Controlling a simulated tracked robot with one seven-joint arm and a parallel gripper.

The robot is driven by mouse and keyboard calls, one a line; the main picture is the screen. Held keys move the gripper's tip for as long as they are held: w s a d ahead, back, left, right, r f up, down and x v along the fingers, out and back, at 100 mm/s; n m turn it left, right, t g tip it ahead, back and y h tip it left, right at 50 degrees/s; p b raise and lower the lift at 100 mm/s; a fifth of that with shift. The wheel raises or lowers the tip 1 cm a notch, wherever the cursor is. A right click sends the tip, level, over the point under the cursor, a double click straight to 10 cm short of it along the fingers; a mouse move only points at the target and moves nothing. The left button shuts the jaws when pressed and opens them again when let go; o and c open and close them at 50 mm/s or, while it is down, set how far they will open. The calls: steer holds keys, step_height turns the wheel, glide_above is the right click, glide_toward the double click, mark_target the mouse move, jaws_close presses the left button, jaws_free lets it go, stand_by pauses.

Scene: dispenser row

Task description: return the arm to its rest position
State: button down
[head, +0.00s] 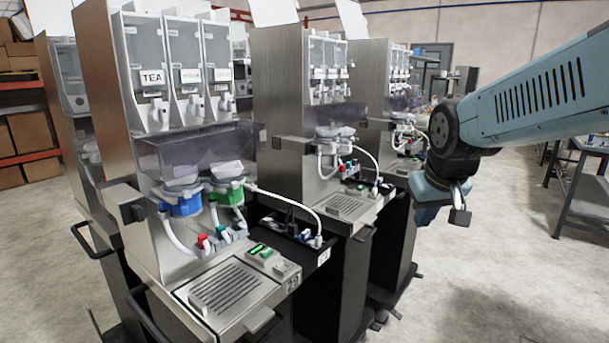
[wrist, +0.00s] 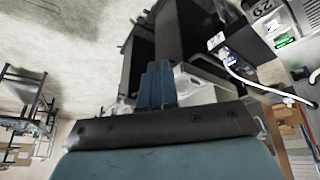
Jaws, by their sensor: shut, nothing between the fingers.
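My arm comes in from the right of the head view and bends down at a dark joint. My gripper (head: 428,212) hangs below that joint, in front of the far end of the dispenser row. It is partly turned away there. In the wrist view my gripper (wrist: 157,84) shows its blue-grey fingers close together, with nothing seen between them. The nearest dispenser (head: 225,290), with a TEA label and the number 29, stands to the left, apart from my gripper.
A second dispenser (head: 345,205) and a third one (head: 408,165) stand behind the nearest, close to my gripper. A metal table (head: 580,195) stands at the right. Shelves with boxes (head: 25,135) are at the far left. The concrete floor (head: 490,285) is clear at the lower right.

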steer(key=s+r+m, duration=0.1)
steer(key=s+r, duration=0.1)
steer(key=s, duration=0.9)
steer(key=shift+d+r, duration=0.15)
